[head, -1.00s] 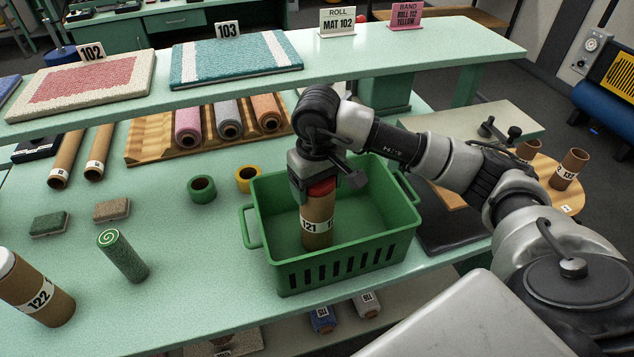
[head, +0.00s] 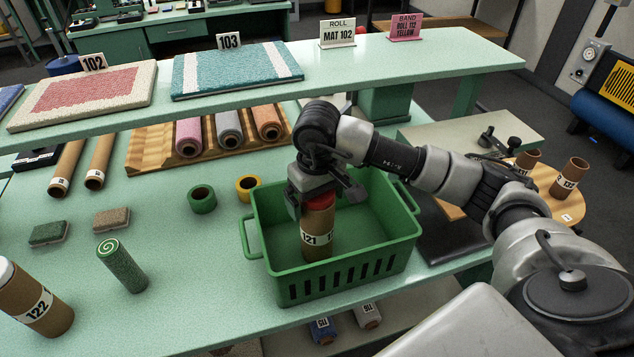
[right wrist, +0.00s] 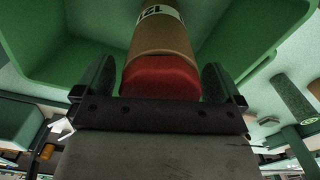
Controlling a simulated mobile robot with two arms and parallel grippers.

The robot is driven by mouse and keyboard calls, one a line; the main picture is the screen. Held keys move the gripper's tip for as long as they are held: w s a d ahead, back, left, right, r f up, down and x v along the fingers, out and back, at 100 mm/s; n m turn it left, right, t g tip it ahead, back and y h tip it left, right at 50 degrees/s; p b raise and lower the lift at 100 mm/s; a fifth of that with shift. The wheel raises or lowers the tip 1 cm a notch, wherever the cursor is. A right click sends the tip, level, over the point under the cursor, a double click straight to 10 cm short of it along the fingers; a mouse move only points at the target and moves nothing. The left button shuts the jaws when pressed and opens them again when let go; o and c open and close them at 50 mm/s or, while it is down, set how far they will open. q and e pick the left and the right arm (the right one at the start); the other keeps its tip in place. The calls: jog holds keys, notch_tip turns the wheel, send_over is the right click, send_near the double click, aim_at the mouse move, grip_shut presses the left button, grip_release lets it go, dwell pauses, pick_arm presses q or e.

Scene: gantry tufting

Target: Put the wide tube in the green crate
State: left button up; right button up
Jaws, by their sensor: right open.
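A brown cardboard tube marked 121 (head: 318,225) with a red end stands roughly upright inside the green crate (head: 345,275). My right gripper (head: 322,196) is over its top, with the jaws open and a finger on either side of the red end. In the right wrist view the tube (right wrist: 160,45) lies between the two fingers (right wrist: 160,80), with small gaps showing beside it. The tube's foot is hidden by the crate's front wall. Another thick brown tube, marked 122 (head: 38,303), with a white end, stands at the left front. My left gripper is out of view.
A green spiral roll (head: 122,266), a green tape ring (head: 202,199) and a yellow one (head: 248,187) lie left of the crate. A raised shelf (head: 330,68) with mats crosses behind. The bench (head: 190,290) is clear between the spiral roll and crate.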

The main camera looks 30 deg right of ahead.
notch_tip(320, 180, up, 6)
jog(key=b, duration=0.2)
jog(key=shift+r+b, duration=0.2)
jog(key=shift+b, duration=0.2)
notch_tip(320, 180, up, 4)
jog(key=shift+r, duration=0.9)
